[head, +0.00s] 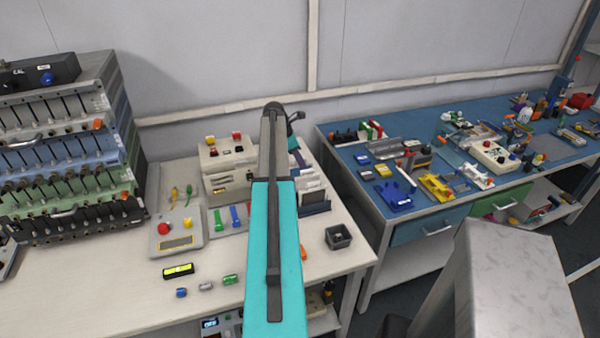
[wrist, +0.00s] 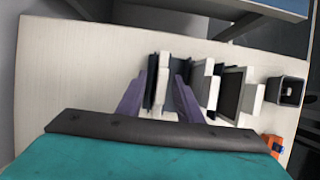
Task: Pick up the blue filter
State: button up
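A small blue cylinder (head: 181,292), which looks like the blue filter, lies near the front of the white bench (head: 110,290) in the head view. It is left of a silver cylinder (head: 206,286) and a green one (head: 230,279). It does not show in the wrist view. My gripper (wrist: 156,85) is open in the wrist view, its two purple fingers apart. Upright white and dark slabs (wrist: 160,82) show between and beside the fingers; I cannot tell whether they touch. In the head view my arm hides most of the gripper, well right of the blue cylinder.
A black and yellow display (head: 178,270) lies behind the cylinders. A grey control box (head: 176,243) with a red button stands farther back. A dark open bin (head: 338,237) is at the bench's right side. An instrument rack (head: 65,150) stands at left. The front left bench is clear.

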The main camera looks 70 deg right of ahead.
jog(key=shift+p+x, duration=0.65)
jog(key=shift+x, duration=1.35)
jog(key=shift+a, duration=0.1)
grip_shut()
